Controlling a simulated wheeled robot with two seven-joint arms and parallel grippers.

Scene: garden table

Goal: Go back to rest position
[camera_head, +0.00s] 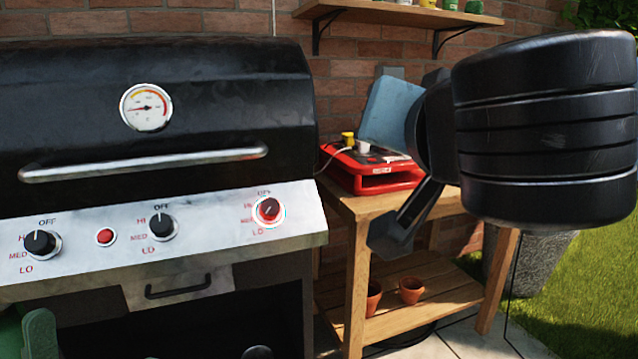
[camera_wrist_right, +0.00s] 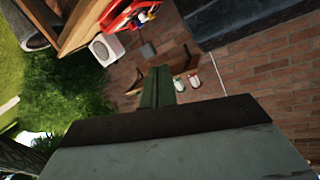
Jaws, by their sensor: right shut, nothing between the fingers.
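My right arm enters from the right in the head view, its large black link in front of the wooden table's right part. In the right wrist view my right gripper (camera_wrist_right: 158,86) shows as green fingers close together, shut with nothing between them. It points toward the brick wall and a wall shelf. I cannot make out its fingertips in the head view. My left gripper is not clearly in view; green shapes at the head view's lower left cannot be identified.
A black grill (camera_head: 215,95) with a steel handle fills the left. A red device (camera_head: 372,172) sits on the wooden table (camera_head: 357,207), with a blue panel (camera_head: 392,112) behind. Small terracotta pots (camera_head: 411,290) stand below. A wall shelf (camera_head: 400,12) is above. Grass (camera_head: 585,285) lies right.

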